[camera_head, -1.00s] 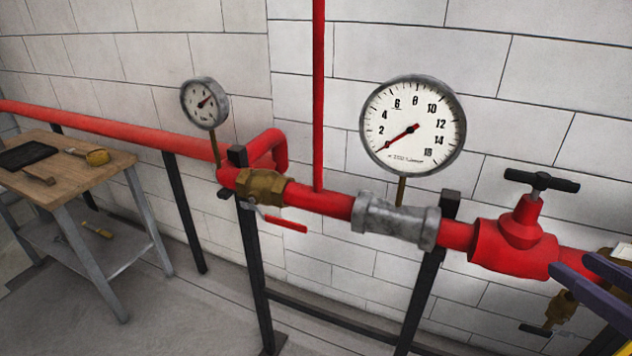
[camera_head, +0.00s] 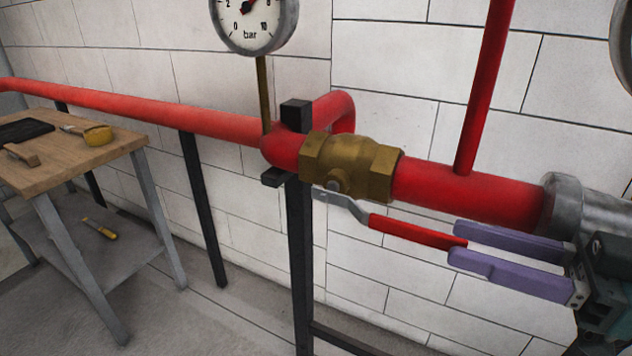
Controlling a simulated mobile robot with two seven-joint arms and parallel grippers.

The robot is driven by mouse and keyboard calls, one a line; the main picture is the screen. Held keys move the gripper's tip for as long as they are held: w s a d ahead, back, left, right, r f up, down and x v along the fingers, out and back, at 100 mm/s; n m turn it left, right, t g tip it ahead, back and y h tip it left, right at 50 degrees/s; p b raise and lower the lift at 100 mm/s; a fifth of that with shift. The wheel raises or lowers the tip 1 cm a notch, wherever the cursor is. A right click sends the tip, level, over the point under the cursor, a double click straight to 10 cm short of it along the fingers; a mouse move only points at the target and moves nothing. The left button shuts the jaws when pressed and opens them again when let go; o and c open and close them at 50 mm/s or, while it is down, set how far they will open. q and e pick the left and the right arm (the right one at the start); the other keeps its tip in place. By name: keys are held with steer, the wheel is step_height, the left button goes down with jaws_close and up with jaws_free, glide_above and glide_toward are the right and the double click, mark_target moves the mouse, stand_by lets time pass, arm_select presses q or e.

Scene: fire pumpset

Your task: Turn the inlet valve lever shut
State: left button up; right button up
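The inlet valve is a brass body (camera_head: 350,165) on the red pipe. Its lever (camera_head: 415,231) has a bare metal arm and a red grip. The lever points right and slightly down, roughly along the pipe and below it. My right gripper (camera_head: 457,244) comes in from the right with two purple fingers. The fingers are apart, and the tip of the red grip lies at the gap between their ends. I cannot tell whether either finger touches it. My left gripper is not in view.
A pressure gauge (camera_head: 254,22) stands above the pipe bend. A grey pipe fitting (camera_head: 590,208) is at the right, close above my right gripper. A black post (camera_head: 300,265) stands below the valve. A wooden-topped workbench (camera_head: 75,165) is at the left.

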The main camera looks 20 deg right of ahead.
mark_target(366, 214)
steer(key=x, duration=0.6)
jaws_close()
stand_by(1.3)
